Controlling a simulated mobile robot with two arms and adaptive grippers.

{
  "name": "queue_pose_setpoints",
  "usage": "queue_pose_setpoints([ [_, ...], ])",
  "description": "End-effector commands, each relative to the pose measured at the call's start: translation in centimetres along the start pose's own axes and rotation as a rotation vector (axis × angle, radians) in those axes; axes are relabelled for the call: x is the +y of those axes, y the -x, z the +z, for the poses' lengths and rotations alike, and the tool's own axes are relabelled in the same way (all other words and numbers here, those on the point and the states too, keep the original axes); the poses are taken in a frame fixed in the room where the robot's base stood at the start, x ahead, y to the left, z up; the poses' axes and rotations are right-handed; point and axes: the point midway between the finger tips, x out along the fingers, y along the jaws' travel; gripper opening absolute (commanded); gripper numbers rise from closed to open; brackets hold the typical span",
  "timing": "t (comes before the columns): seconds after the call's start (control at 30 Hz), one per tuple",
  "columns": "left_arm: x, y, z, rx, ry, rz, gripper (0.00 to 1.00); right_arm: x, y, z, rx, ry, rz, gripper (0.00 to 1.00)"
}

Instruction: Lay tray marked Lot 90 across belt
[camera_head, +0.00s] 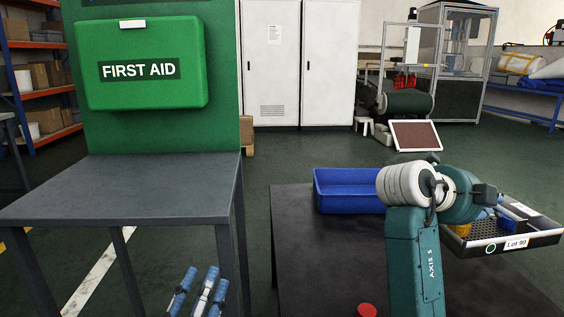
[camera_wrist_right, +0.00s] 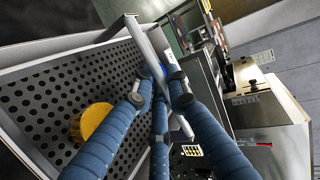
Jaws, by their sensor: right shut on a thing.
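The tray (camera_head: 548,240) is dark and perforated with pale edges, and its front wall bears a "Lot 90" label. It is at the right of the head view, by the dark table's right side; I cannot tell whether it touches the table. My right gripper (camera_head: 503,212) is shut on the tray's wall. In the right wrist view its blue fingers (camera_wrist_right: 160,85) straddle the wall of the tray (camera_wrist_right: 50,72), which looks tilted there. A yellow round piece (camera_wrist_right: 92,122) lies in the tray. My left gripper (camera_head: 205,275) is open and empty at bottom centre-left. No belt is clearly identifiable.
A blue bin (camera_head: 345,203) and a red round object (camera_head: 367,310) are on the dark table (camera_head: 320,265). A grey table (camera_head: 125,190) stands left, below a green first aid box (camera_head: 150,65). A dark green roller-like machine (camera_head: 405,101) stands farther back. Floor between the tables is open.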

Motion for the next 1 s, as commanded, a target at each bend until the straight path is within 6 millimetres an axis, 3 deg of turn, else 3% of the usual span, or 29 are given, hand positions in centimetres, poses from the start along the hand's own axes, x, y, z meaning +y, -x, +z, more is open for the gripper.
queue_pose_setpoints([
  [0.27,0.0,0.0,0.0,0.000,0.000,0.000,0.36,-4.1,-3.6,-4.3,0.105,-0.040,-0.013,0.00],
  [0.53,0.0,0.0,0.0,0.000,0.000,0.000,0.36,-10.2,-7.5,-11.5,0.266,-0.100,-0.021,0.00],
  [0.8,0.0,0.0,0.0,0.000,0.000,0.000,0.36,-14.7,-8.9,-16.8,0.379,-0.140,-0.026,0.00],
  [1.0,0.0,0.0,-0.1,0.001,0.000,-0.001,0.36,-16.7,-9.2,-19.2,0.431,-0.157,-0.028,0.00],
])
